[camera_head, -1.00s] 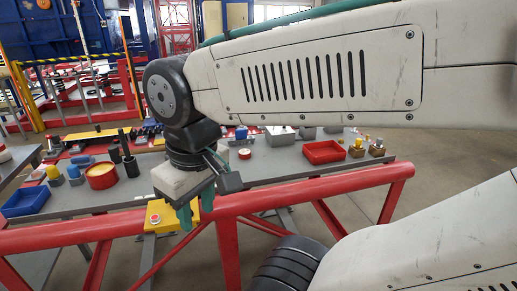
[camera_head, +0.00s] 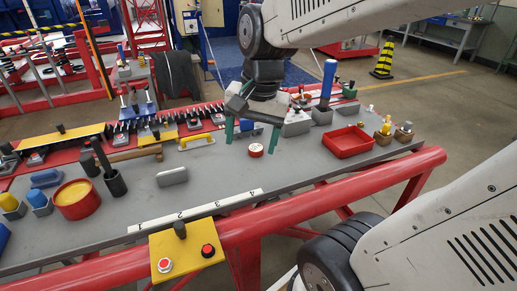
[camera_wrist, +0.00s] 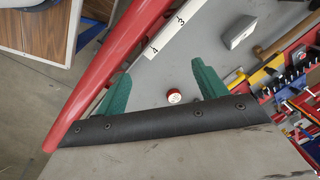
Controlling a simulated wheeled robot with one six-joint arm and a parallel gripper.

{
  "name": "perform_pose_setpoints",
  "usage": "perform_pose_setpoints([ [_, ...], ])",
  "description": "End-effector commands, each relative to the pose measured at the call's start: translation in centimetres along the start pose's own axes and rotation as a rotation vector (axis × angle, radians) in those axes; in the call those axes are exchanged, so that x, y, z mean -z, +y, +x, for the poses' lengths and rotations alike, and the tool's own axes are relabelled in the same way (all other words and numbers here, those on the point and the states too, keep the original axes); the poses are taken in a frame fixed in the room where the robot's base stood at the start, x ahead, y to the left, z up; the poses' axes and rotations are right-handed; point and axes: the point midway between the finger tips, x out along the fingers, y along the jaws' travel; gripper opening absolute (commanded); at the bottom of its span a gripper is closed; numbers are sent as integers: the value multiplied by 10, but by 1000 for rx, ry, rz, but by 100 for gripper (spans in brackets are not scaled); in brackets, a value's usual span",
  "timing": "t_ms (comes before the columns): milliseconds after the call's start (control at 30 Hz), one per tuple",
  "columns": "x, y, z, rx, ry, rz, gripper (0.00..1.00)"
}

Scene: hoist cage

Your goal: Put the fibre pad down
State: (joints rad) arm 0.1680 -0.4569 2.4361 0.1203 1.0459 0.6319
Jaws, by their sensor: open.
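My gripper (camera_head: 251,140) is open over the grey table, its two green fingers apart and pointing down with nothing between them. It also shows empty in the wrist view (camera_wrist: 161,72). A grey block (camera_head: 172,177), which may be the fibre pad, lies on the table left of my gripper, apart from it. This block also shows at the upper right of the wrist view (camera_wrist: 240,31). A blue block (camera_head: 45,178) lies farther left; I cannot tell for certain which is the pad. A small red-and-white round item (camera_head: 256,150) sits near and below my fingers.
A numbered white strip (camera_head: 195,213) lies along the table's front. A red tray (camera_head: 348,142) stands right, a red round tub (camera_head: 76,200) left. A yellow button box (camera_head: 187,252) is at the red front rail (camera_head: 330,200). Tool racks line the back.

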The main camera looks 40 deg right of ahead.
Motion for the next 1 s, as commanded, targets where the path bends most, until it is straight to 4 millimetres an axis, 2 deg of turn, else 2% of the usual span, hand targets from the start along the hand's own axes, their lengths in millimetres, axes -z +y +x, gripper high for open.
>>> perform_pose_setpoints([
  [33, 26, -6, 11, 7, -14, 197, 71],
  [200, 106, -18, 50, 52, -37, 866, 71],
  [300, 148, -15, 74, 72, -51, 1207, 71],
  [433, 187, -7, 100, 91, -64, 1538, 71],
  [600, 210, 0, 119, 103, -74, 1753, 71],
  [1000, 216, -1, 166, 101, -76, 1782, 71],
])
